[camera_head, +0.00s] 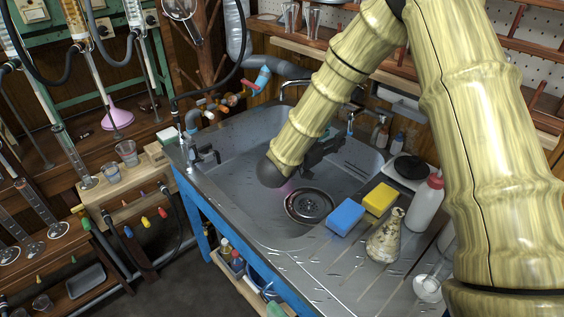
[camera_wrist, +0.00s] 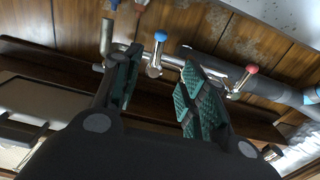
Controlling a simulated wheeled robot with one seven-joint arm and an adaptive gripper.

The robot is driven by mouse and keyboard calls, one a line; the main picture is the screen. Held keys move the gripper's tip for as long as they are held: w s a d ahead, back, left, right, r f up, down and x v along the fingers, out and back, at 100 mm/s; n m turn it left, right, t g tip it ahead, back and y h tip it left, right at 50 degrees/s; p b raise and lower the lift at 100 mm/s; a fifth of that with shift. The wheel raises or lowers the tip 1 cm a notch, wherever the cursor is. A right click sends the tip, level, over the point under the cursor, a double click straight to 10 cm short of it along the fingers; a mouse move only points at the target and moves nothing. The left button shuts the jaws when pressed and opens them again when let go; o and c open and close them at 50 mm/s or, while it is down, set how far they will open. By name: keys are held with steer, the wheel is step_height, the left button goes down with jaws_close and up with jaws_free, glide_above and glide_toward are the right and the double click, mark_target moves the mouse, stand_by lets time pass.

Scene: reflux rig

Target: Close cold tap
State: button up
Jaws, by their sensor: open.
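The cold tap, with a round blue knob (camera_wrist: 160,36) on a chrome body (camera_wrist: 154,64), shows in the wrist view against the wood-panelled wall. It stands in the gap between my gripper's (camera_wrist: 157,80) two green-padded fingers, beyond their tips. My gripper is open and nothing is between its pads. In the head view my gripper (camera_head: 322,148) is a dark shape over the sink basin, partly hidden by my arm. I cannot surely pick out the blue knob in that view. A red-knobbed tap (camera_wrist: 250,71) stands to the right, past the right finger.
The steel sink (camera_head: 240,205) has a round drain (camera_head: 310,206). On its right side are a blue sponge (camera_head: 345,217), a yellow sponge (camera_head: 380,199), a flask (camera_head: 385,238) and a white bottle (camera_head: 427,202). A side tap (camera_head: 205,152) stands at the left rim.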

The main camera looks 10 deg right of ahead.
mark_target(351, 124)
steer(key=shift+v, duration=1.05)
steer(key=shift+s+a, duration=0.1)
steer(key=shift+a, duration=0.15)
steer(key=shift+c, duration=0.9)
steer(key=shift+s+a+f+m, duration=0.1)
steer(key=shift+s+m, duration=0.15)
steer(key=shift+m, duration=0.05)
steer(key=c, duration=0.6)
steer(key=shift+s+m+b, duration=0.25)
steer(key=shift+m+b, duration=0.25)
steer(key=shift+b, duration=0.05)
jaws_close()
steer(key=s+d+m+b, duration=0.3)
steer(key=s+m+b, duration=0.4)
steer(key=m, duration=0.8)
steer(key=w+d, duration=0.7)
steer(key=w, duration=0.1)
steer(key=shift+w+f+t, duration=0.25)
steer(key=shift+f+t, duration=0.05)
steer(key=shift+f, duration=0.15)
